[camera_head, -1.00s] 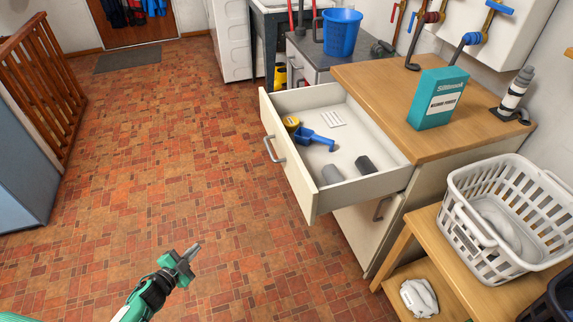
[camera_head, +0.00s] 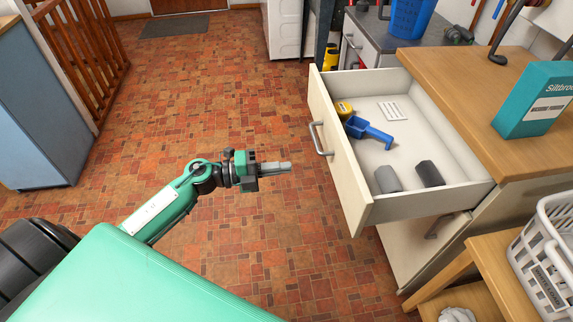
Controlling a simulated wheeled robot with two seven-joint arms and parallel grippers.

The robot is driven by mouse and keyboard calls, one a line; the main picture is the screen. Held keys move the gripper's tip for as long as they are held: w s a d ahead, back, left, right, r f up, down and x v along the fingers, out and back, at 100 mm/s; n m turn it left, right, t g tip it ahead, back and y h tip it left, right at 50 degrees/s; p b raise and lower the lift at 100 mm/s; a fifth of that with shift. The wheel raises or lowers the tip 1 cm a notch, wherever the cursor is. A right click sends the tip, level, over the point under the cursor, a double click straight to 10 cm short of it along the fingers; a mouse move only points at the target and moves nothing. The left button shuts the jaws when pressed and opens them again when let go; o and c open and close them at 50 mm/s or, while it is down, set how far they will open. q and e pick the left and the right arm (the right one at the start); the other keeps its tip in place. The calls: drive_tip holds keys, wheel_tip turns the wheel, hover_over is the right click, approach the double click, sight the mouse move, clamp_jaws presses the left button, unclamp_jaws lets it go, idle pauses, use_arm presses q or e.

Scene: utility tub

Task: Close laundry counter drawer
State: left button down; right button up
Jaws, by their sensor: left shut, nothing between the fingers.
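The laundry counter drawer (camera_head: 343,158) is pulled well out of the wooden-topped counter (camera_head: 476,88). Its white front carries a grey bar handle (camera_head: 320,138). Inside lie a blue scoop (camera_head: 368,131), a yellow round item (camera_head: 344,109), a white slotted piece (camera_head: 393,111), a light grey roll (camera_head: 387,179) and a dark roll (camera_head: 430,174). My left gripper (camera_head: 288,166) is shut and empty. It points right toward the drawer front, apart from it, to the left of and a little lower than the handle in the picture. My right gripper is not in view.
A teal box (camera_head: 534,100) stands on the counter. A white laundry basket (camera_head: 545,262) sits on a wooden bench (camera_head: 480,262) at the lower right. A blue bucket (camera_head: 410,18) stands at the back. The tiled floor (camera_head: 200,110) left of the drawer is clear.

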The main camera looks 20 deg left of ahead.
sight(337, 162)
use_arm(q)
drive_tip(key=x, duration=1)
drive_tip(key=shift+w+d, duration=0.25)
drive_tip(key=shift+w, duration=0.05)
drive_tip(key=shift+w+d, duration=0.2)
drive_tip(key=shift+d, duration=0.1)
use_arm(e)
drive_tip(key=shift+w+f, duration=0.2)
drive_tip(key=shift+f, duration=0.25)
